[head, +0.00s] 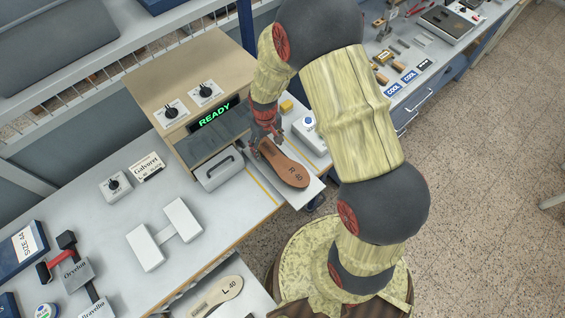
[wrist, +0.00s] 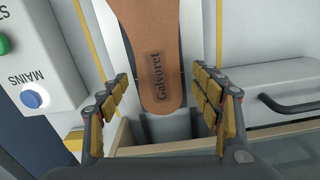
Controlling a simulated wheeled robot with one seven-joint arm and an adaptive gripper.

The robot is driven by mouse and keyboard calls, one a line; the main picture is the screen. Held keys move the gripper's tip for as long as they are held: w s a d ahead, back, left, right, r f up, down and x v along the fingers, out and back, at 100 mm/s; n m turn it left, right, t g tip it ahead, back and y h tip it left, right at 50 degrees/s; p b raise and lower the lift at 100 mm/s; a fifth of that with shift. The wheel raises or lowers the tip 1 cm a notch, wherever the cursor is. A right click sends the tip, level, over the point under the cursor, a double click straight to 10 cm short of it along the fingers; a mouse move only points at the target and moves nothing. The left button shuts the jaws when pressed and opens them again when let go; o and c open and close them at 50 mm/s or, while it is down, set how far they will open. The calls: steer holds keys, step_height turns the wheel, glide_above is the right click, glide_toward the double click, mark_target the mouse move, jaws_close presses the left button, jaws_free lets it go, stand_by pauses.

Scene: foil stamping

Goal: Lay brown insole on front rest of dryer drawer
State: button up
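The brown insole (head: 284,166) lies lengthwise over the pale surface beside the dryer (head: 180,85), its rounded toe end toward the front right. In the wrist view its heel end, stamped "Galvoret" (wrist: 164,70), points at my gripper (wrist: 165,105). My gripper is open, its yellow-padded fingers on either side of the heel with a visible gap at each side. In the head view my gripper (head: 262,138) is at the heel end, partly hidden by my arm. The rests under the insole are mostly covered, and I cannot tell exactly how it is borne.
A handled grey block (head: 218,172) stands left of the insole. A white MAINS box (head: 310,132) with a blue button (wrist: 31,99) stands close on the other side. A yellow block (head: 286,106) is behind. A cream insole (head: 216,297) lies lower front.

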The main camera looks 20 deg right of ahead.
jaws_close()
stand_by(0.8)
